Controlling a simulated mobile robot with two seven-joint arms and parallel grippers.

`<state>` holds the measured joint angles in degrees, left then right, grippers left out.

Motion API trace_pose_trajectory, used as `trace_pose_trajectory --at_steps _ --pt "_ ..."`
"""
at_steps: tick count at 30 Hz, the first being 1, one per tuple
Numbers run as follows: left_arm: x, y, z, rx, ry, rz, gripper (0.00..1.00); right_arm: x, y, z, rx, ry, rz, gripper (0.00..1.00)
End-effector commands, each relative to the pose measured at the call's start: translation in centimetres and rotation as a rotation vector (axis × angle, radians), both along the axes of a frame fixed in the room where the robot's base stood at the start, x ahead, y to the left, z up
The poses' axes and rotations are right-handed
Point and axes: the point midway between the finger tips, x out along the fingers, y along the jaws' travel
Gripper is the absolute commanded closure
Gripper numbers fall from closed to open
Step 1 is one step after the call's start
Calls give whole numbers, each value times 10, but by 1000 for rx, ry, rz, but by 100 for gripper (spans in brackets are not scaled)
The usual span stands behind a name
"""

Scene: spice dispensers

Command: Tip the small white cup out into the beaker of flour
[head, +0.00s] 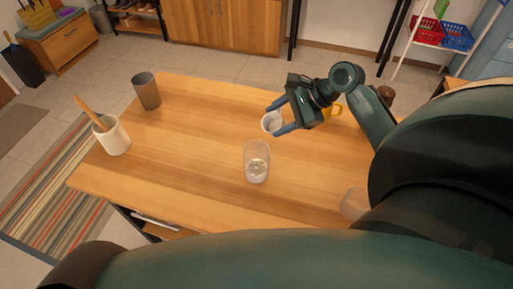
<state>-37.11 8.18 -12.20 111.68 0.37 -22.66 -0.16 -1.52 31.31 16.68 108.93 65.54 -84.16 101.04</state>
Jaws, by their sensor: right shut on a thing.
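The small white cup (270,124) is between the fingers of my right gripper (277,118), which is shut on it. Its opening faces up and toward the camera; I cannot tell whether anything is inside. A clear glass beaker (257,161) with white matter in its lower part, seemingly the flour, stands upright on the table. The cup is behind and slightly right of the beaker, apart from it in the picture. A large arm of mine crosses the bottom of the view, but my left gripper is not in view.
On the wooden table (200,150) stand a grey cup (146,91) and a white crock (113,137) with a wooden utensil. Another clear vessel (354,203) is partly hidden by my arm. The table's left middle is clear.

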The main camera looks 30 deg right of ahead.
Motion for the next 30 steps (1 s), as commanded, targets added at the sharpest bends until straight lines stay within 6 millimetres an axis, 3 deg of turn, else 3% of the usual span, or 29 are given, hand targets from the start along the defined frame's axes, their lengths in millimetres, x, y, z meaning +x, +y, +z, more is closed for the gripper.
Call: trace_pose_trajectory --at_steps 16,30 --pt "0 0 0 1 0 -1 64 -3 21 9 -270 -45 3 76" --pt "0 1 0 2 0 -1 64 -4 22 11 -338 -57 0 76"
